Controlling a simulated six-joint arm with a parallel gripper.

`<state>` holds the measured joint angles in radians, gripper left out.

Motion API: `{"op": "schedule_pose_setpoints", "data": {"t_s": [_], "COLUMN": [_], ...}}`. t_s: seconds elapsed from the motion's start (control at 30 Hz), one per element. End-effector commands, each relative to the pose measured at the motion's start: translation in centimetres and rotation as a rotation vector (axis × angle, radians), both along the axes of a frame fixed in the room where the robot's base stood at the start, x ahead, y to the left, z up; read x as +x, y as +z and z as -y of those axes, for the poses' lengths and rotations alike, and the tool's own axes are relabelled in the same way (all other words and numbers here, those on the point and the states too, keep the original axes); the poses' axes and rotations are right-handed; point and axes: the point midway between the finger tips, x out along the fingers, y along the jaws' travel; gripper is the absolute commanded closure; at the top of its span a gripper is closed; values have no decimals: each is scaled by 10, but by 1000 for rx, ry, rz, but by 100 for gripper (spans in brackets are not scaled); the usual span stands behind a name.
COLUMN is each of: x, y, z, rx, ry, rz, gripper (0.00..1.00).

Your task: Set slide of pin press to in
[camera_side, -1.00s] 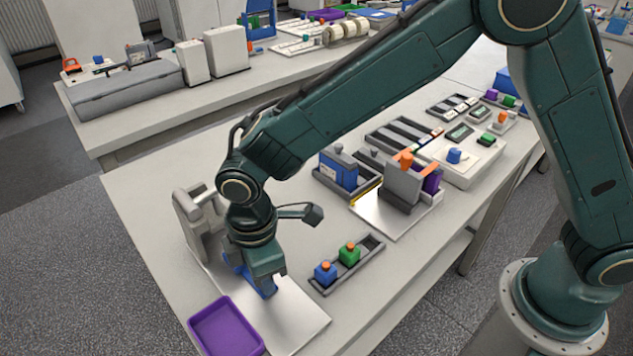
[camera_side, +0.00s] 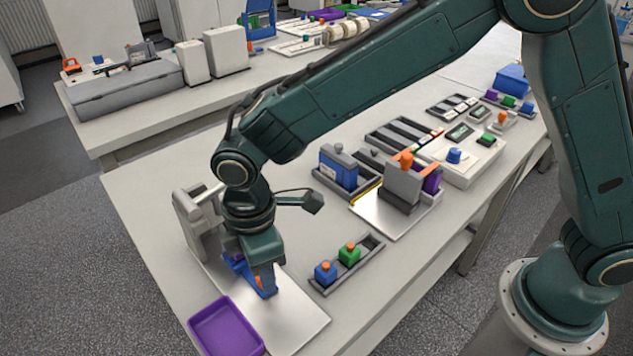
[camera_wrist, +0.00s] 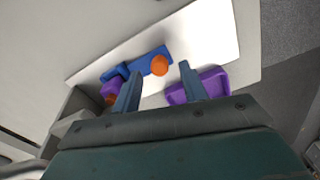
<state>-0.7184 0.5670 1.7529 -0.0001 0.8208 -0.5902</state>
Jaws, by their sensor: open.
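The pin press (camera_side: 187,214) is a grey frame standing on a pale metal base plate (camera_side: 300,318) at the left end of the bench. Its blue slide (camera_side: 238,266) lies on the plate in front of the frame, partly hidden by my gripper. In the wrist view the blue slide (camera_wrist: 140,68) carries an orange knob (camera_wrist: 159,65), with a purple part (camera_wrist: 110,90) at its inner end by the frame. My gripper (camera_wrist: 158,80) is open above the slide, its fingers apart with the knob showing between and beyond them. In the side view my gripper (camera_side: 266,280) points down at the slide; contact is unclear.
A purple tray (camera_side: 226,326) sits beside the plate at the bench's front left corner. A grey holder with a blue block (camera_side: 325,274) and a green block (camera_side: 349,252) lies right of the plate. Another fixture (camera_side: 402,188) stands farther back.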

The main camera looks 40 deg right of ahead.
Motion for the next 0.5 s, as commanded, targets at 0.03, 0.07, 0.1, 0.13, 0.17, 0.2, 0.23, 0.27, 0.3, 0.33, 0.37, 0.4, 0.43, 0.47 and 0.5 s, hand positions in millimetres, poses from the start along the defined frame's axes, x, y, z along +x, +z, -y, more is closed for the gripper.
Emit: {"op": "schedule_pose_setpoints", "data": {"t_s": [0.03, 0.07, 0.1, 0.13, 0.17, 0.2, 0.23, 0.27, 0.3, 0.33, 0.37, 0.4, 0.43, 0.47, 0.5], "x": [0, 1, 1, 1, 1, 1, 1, 1, 1, 1, 1, 1, 1, 0, 0], "y": [8, 13, 20, 25, 30, 37, 42, 47, 55, 60, 65, 71, 76, 81, 86], "z": [0, -1, -1, -1, -1, -1, -1, -1, -1, 0, 0, -1, -1, 0, 0], "rx": [1, 3, 3, 3, 3, 3, 3, 3, 3, 4, 3, 3, 3, 3, 3], "ry": [0, 0, 0, 0, 0, 0, 0, 0, 0, 0, 0, 0, 0, 0, 0], "rz": [2, 3, 3, 4, 3, 4, 3, 4, 4, 4, 3, 4, 4, 3, 3], "gripper": [57, 57, 57, 57, 57, 57, 57, 57, 57, 57, 57, 57, 57, 57, 57]}}
